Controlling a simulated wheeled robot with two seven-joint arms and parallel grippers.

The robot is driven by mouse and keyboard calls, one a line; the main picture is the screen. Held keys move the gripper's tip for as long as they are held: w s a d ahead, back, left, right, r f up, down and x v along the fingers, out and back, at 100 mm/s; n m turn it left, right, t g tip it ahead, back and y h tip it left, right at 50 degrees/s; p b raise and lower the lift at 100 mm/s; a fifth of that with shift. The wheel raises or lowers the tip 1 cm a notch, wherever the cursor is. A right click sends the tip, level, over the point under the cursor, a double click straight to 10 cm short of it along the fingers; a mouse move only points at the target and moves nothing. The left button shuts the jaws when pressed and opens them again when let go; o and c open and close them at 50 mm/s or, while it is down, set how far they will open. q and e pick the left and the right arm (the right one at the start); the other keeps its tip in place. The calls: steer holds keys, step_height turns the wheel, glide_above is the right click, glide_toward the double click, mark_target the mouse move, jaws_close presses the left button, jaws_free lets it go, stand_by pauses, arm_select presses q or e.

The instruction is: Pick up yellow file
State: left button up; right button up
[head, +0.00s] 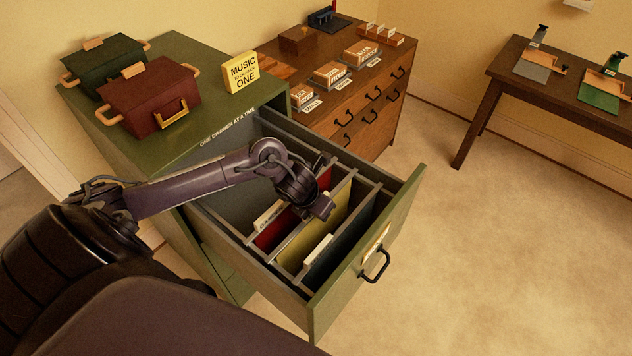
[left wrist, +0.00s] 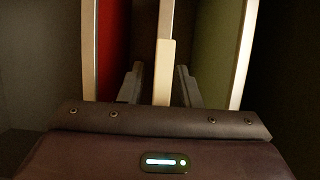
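The yellow file (head: 297,252) stands upright in the open drawer (head: 412,205) of the green cabinet, between a red file (head: 275,233) and a dark file (head: 345,245). My left gripper (head: 322,212) reaches down over the files and hides part of the yellow one. In the left wrist view my left gripper (left wrist: 160,88) has its fingers apart, one on each side of a pale upright edge with a tab (left wrist: 165,72). Red shows left of that edge and olive-yellow right. I cannot tell for sure which file the tab belongs to. My right gripper is not in view.
Grey dividers split the drawer. A maroon box (head: 152,97), a dark green box (head: 105,62) and a yellow sign (head: 241,72) stand on the cabinet top. A brown chest (head: 350,100) stands behind, a table (head: 500,70) at right. The floor at right is clear.

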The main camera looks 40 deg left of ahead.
arm_select(q)
jaws_close()
steer(key=shift+w+r, duration=0.1)
steer(key=shift+r, duration=0.05)
